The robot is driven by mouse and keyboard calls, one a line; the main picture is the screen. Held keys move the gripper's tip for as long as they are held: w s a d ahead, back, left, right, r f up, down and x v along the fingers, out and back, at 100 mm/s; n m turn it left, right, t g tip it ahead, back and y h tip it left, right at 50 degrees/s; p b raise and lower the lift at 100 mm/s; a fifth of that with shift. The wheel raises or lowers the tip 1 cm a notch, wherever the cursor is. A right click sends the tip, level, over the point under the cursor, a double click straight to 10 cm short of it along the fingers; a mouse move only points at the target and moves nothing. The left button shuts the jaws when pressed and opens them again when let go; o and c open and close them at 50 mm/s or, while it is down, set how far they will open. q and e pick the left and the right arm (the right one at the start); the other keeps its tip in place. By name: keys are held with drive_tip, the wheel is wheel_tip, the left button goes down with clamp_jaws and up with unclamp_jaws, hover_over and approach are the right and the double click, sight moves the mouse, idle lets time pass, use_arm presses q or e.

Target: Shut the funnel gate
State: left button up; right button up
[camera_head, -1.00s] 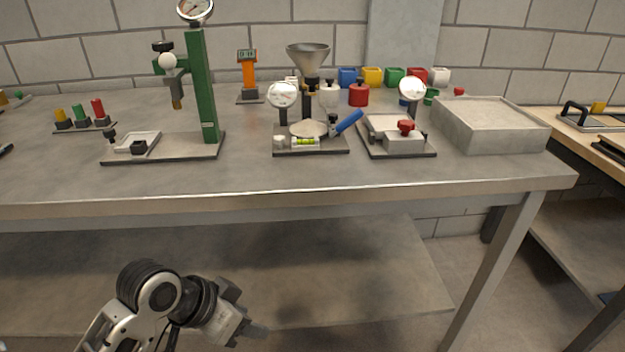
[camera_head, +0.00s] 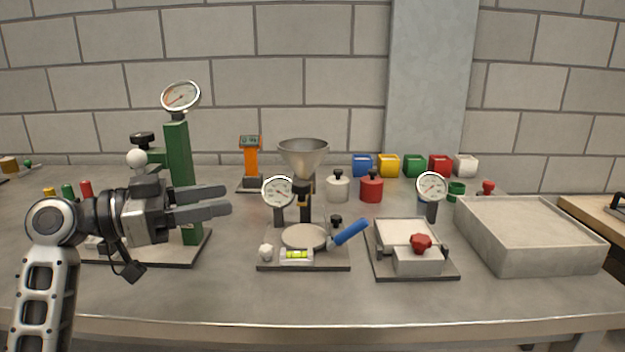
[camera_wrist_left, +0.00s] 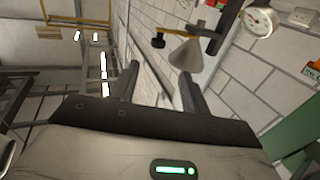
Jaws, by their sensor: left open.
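The grey metal funnel (camera_head: 303,157) stands over a small base plate (camera_head: 304,266) in the middle of the bench. It also shows in the left wrist view (camera_wrist_left: 186,54), beyond the fingers, beside a yellowish bar and a black knob (camera_wrist_left: 158,41). The funnel's dark outlet (camera_head: 302,188) is partly behind a dial gauge; whether its gate is open or shut I cannot tell. A sand-coloured round pan (camera_head: 304,236) lies below it. My left gripper (camera_head: 228,199) is open and empty, left of the funnel and apart from it, in front of the green column. My right gripper is not in view.
The green press column (camera_head: 179,150) stands close behind my left gripper. A dial gauge (camera_head: 279,189) stands in front of the funnel, and a blue handle (camera_head: 350,232) sticks out at right. A shallow grey box (camera_head: 530,255) fills the bench's right. The front bench strip is clear.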

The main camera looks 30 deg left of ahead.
sight(302, 182)
use_arm(q)
drive_tip(key=p+x, duration=0.3)
drive_tip(key=x, duration=0.9)
drive_tip(key=shift+w+d+r, duration=0.1)
drive_tip(key=shift+w+d, duration=0.1)
drive_tip(key=shift+d, duration=0.15)
drive_tip(key=shift+w+d, duration=0.4)
drive_tip(key=shift+w, duration=0.1)
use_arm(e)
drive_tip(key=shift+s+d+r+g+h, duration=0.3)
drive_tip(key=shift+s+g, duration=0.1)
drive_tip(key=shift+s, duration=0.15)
use_arm(q)
clamp_jaws()
drive_tip(key=shift+w+a+f+b, duration=0.3)
drive_tip(key=shift+w+a+b, duration=0.3)
drive_tip(key=shift+w, duration=0.2)
drive_tip(key=shift+w+a+r, duration=0.1)
drive_tip(key=shift+w+a, duration=0.1)
drive_tip(key=shift+w, duration=0.1)
drive_tip(key=shift+r, duration=0.2)
unclamp_jaws()
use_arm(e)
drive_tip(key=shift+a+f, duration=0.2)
